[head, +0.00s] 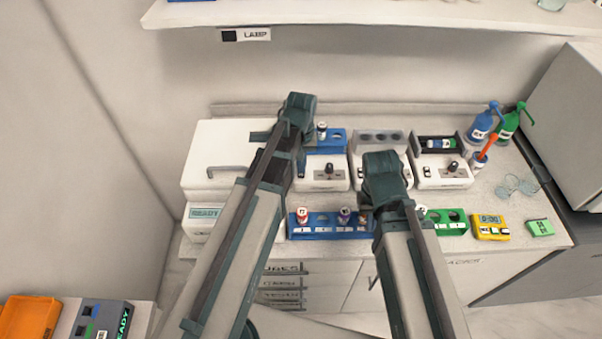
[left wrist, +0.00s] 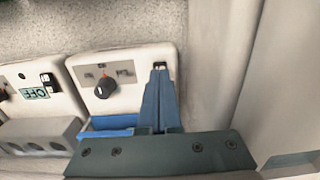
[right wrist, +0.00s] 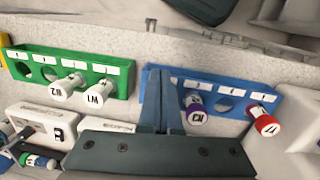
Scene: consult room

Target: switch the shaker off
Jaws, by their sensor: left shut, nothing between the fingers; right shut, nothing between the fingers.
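Three white block-topped devices stand in a row on the bench; I cannot read which is labelled shaker. The left device (head: 327,185) has a blue block and a black knob (left wrist: 105,88). The middle device (head: 366,184) has a grey block (left wrist: 37,136); its display reads OFF (left wrist: 35,93). The right device (head: 440,184) has a dark block holding tubes. My left gripper (left wrist: 159,72) is shut and empty, its fingertips at a small dark switch on the left device, partly hiding it. My right gripper (right wrist: 158,72) is shut and empty, over the bench by the racks.
A blue rack (right wrist: 233,88) with capped tubes and a green rack (right wrist: 117,71) with white-capped tubes stand in front of the devices. A yellow timer (head: 491,228) and bottles (head: 480,125) are at the right. A white lidded box (head: 215,150) stands at the left.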

